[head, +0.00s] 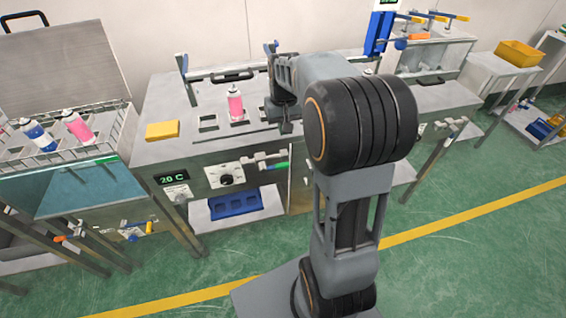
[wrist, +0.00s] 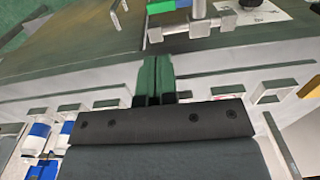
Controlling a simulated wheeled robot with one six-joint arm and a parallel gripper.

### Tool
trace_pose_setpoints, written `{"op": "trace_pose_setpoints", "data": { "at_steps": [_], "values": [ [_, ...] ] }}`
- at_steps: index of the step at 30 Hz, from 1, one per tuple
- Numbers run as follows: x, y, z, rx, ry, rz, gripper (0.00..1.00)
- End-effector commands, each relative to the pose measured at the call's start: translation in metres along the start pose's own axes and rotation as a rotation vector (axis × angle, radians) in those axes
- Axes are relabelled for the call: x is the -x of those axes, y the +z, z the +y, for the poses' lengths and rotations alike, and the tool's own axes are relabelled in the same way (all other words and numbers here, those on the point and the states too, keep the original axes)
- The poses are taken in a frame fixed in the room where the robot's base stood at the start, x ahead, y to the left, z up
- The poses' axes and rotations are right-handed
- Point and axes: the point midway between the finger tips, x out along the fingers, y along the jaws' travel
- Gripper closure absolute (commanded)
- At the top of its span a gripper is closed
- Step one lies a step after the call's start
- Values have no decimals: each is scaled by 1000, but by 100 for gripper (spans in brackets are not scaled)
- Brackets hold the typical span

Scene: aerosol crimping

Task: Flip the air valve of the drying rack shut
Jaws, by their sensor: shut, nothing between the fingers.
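A wire-sided rack (head: 118,125) with a blue-and-white can and a pink can lying in it stands at the left; it looks like the drying rack. A short green lever (head: 106,160) shows at its front. I cannot tell whether that is its air valve. Another valve with a green lever (head: 276,166) sits on the front of the 20 C bath, and its fittings show at the top of the wrist view (wrist: 185,30). My gripper (wrist: 155,82) is shut and empty above the bath's right part, apart from both levers. In the head view my arm partly hides it.
The bath bench (head: 165,152) carries a yellow block (head: 162,131) and a pink can (head: 235,103). A blue tray (head: 236,203) lies on its lower shelf. More valve levers show at lower left (head: 149,228) and right (head: 450,127). Green floor (head: 470,240) is free in front.

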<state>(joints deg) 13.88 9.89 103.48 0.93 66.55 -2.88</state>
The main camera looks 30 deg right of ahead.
Motion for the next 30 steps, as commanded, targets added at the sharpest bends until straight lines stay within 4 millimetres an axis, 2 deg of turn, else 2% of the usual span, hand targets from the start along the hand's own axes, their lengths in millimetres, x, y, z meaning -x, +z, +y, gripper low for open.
{"op": "trace_pose_setpoints", "data": {
  "at_steps": [10, 14, 20, 30],
  "values": [
    [-1, -1, 1, -2, 0, -3, 100],
    [-7, -1, 1, -2, 0, -4, 100],
    [-36, -1, 1, -1, 0, -7, 100],
    [-99, 0, 1, -1, 0, -6, 100]
  ]
}}
